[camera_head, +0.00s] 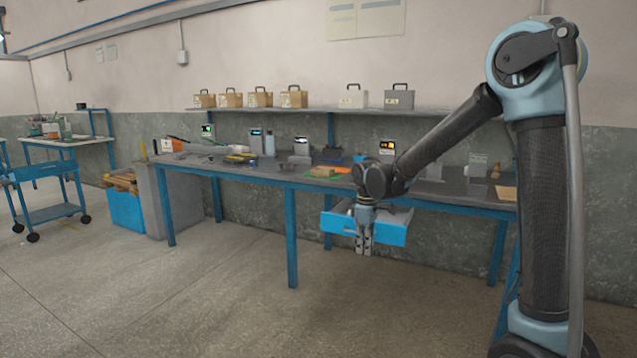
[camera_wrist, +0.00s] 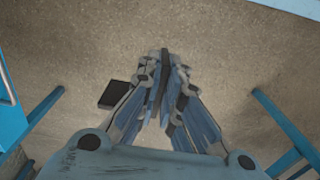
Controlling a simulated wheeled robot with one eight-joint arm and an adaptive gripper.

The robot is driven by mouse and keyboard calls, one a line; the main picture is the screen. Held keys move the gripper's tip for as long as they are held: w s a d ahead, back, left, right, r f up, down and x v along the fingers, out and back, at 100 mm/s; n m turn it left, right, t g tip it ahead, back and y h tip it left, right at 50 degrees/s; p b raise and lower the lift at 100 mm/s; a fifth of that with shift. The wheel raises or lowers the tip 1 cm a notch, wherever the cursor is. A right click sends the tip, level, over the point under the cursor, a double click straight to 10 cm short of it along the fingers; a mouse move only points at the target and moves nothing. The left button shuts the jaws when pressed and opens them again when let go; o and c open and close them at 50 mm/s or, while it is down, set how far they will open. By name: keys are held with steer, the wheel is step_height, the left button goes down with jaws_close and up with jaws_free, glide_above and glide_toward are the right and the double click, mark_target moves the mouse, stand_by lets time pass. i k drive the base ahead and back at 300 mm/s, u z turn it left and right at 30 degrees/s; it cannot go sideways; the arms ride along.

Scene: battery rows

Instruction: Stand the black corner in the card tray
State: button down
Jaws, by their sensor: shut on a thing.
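My gripper (camera_head: 366,250) hangs pointing down in front of the bench, before a blue drawer. In the wrist view its fingers (camera_wrist: 165,62) are closed together around a thin dark strip, which looks like the black corner (camera_wrist: 164,72), seen nearly edge-on. A flat black piece (camera_wrist: 112,94) shows left of the fingers, partly behind them; I cannot tell if it joins the strip. In the head view the held thing is too small to make out. A flat tan piece (camera_head: 506,193) at the bench's right end may be the card tray, but I cannot be sure.
The blue drawer (camera_head: 390,229) stands open below the grey benchtop (camera_head: 270,172). Tools, lit devices and a green mat (camera_head: 322,174) crowd the bench. A shelf (camera_head: 300,110) with several boxes hangs above. The floor (camera_head: 190,295) in front is clear.

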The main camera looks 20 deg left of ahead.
mark_target(324, 174)
steer(key=u, duration=0.05)
steer(key=k, duration=0.15)
steer(key=u, duration=1.75)
steer(key=i, duration=2.7)
steer(key=z, duration=1.65)
